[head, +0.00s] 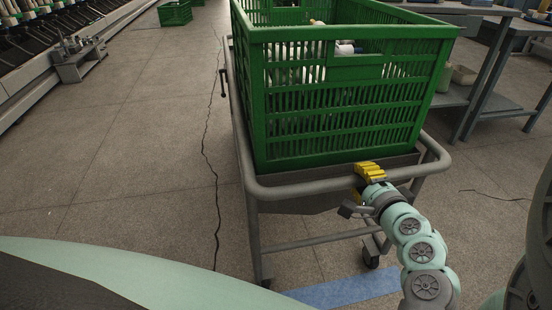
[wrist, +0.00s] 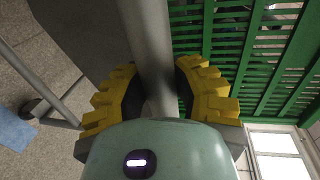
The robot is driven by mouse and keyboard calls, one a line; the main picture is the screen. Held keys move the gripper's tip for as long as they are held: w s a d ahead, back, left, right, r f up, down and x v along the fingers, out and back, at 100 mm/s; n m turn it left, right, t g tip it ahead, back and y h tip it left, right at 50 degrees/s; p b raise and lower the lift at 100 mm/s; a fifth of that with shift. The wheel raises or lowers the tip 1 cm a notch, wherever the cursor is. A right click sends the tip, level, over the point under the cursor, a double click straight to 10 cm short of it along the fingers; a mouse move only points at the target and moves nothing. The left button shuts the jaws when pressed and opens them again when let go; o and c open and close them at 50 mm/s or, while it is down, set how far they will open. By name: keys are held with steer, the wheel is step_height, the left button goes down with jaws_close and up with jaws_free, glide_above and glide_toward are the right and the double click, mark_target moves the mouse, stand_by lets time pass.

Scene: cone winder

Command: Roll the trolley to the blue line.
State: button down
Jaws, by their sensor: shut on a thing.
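The trolley (head: 310,187) is a grey tubular frame on castors, in the middle of the head view, with a large green slatted crate (head: 345,105) on it. My gripper (head: 369,172) has yellow fingers and is shut on the trolley's near rail. In the wrist view the grey rail (wrist: 152,50) runs between my two yellow fingers (wrist: 158,95). The blue line (head: 345,290) is a strip on the floor at the bottom of the head view, partly under the trolley's near end. A blue patch also shows in the wrist view (wrist: 14,130).
Yarn machinery (head: 40,45) runs along the left, with a small grey stand (head: 82,60) beside it. A small green crate (head: 175,13) is on the far floor. A grey table (head: 480,95) stands at right. The floor left of the trolley is mostly clear, with a thin dark crack or cable.

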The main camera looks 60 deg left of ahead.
steer(key=shift+w+a+r, duration=0.1)
steer(key=shift+w+a, duration=0.15)
steer(key=shift+a, duration=0.2)
steer(key=c, duration=0.7)
jaws_free()
steer(key=shift+d, duration=0.15)
steer(key=shift+v, duration=5.85)
steer(key=shift+s, duration=0.1)
steer(key=shift+r, duration=0.1)
